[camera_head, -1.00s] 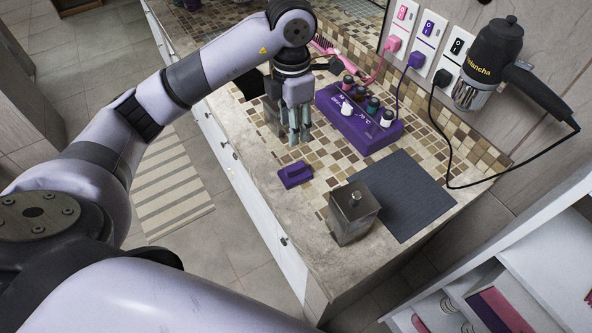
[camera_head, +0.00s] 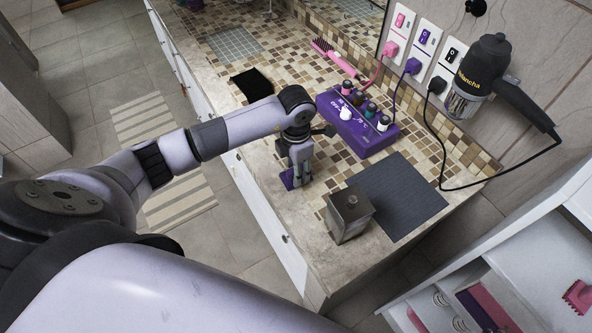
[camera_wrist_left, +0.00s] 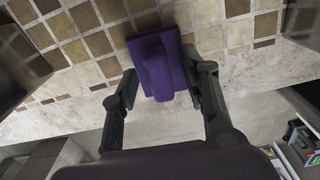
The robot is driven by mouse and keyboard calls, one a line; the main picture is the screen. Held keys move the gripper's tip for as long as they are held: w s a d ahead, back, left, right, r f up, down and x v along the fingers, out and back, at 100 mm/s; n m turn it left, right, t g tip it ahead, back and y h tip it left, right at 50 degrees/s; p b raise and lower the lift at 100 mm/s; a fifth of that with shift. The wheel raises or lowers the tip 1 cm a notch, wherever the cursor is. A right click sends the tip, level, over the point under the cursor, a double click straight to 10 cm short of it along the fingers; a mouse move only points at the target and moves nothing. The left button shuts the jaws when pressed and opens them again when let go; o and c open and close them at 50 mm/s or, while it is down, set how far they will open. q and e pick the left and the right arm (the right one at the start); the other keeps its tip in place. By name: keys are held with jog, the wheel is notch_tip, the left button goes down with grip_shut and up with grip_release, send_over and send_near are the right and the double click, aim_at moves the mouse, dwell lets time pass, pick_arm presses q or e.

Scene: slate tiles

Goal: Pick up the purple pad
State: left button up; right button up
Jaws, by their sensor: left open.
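The purple pad (camera_head: 288,180) lies on the counter near its front edge, mostly hidden behind my left gripper (camera_head: 299,180) in the head view. In the left wrist view the purple pad (camera_wrist_left: 157,64), a flat base with a raised ridge, shows between the two fingers of my left gripper (camera_wrist_left: 168,85). The fingers are open, one on each side of the pad, with visible space beside it. I cannot tell whether a finger touches it. My right gripper is not in view.
A metal container (camera_head: 349,213) stands close to the right of my left gripper, beside a dark grey mat (camera_head: 402,196). A purple roller-heater box (camera_head: 360,131) sits behind. A black cloth (camera_head: 252,85) and pink brush (camera_head: 335,54) lie farther back. A hair dryer (camera_head: 487,72) hangs on the wall.

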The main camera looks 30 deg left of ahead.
pick_arm(q)
jog(key=shift+f, duration=0.15)
grip_shut()
dwell(0.4)
